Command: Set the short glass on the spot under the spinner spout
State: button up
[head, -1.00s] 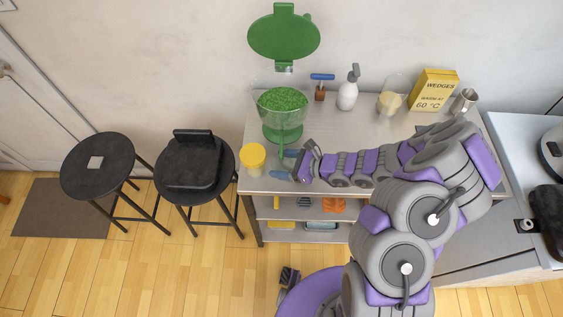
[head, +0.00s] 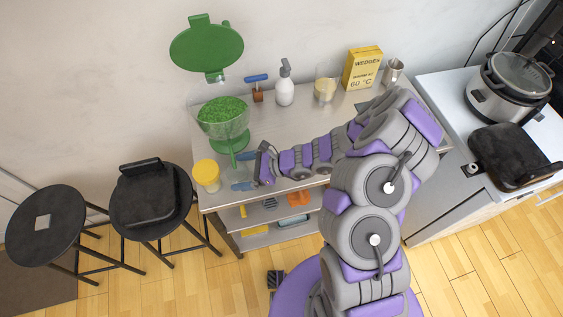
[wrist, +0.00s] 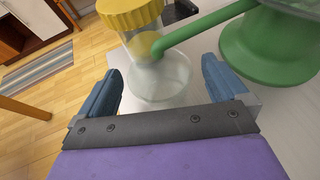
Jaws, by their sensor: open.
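The short glass (wrist: 160,82) is clear and stands upright on the metal counter in the wrist view, between my fingers. My gripper (wrist: 162,72) is open, with one blue finger on each side of the glass; I cannot tell whether either touches it. The green spinner spout (wrist: 205,25) comes in from the right and its end overlaps the glass's rim in this view. The spinner (head: 223,112), a clear bowl of green bits on a green base, stands behind my gripper (head: 241,172) in the head view. The glass is too faint to make out there.
A yellow-lidded jar (head: 207,176) stands close left of my gripper. A spray bottle (head: 285,84), another glass (head: 325,86), a yellow box (head: 362,68) and a metal cup (head: 393,71) line the counter's back. Two black stools (head: 45,225) stand left of the counter.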

jog(key=p+v, duration=0.2)
jog(key=v, duration=1.3)
jog(key=shift+p, duration=0.35)
jog(key=shift+r, duration=0.1)
grip_shut()
dwell(0.4)
dwell(0.3)
dwell(0.4)
jog(key=s+a+r+n+g+h, duration=0.2)
jog(key=s+r+n+g+h, duration=0.25)
jog(key=s+r+n, duration=0.8)
jog(key=s+d+r+n+t+h+b, duration=0.1)
jog(key=s+d+r+n+h, duration=0.5)
jog(key=s+d+r+h, duration=0.3)
jog(key=s+d, duration=0.4)
jog(key=shift+r+t+b, duration=0.15)
jog(key=shift+t+b, duration=0.15)
jog(key=shift+t, duration=0.05)
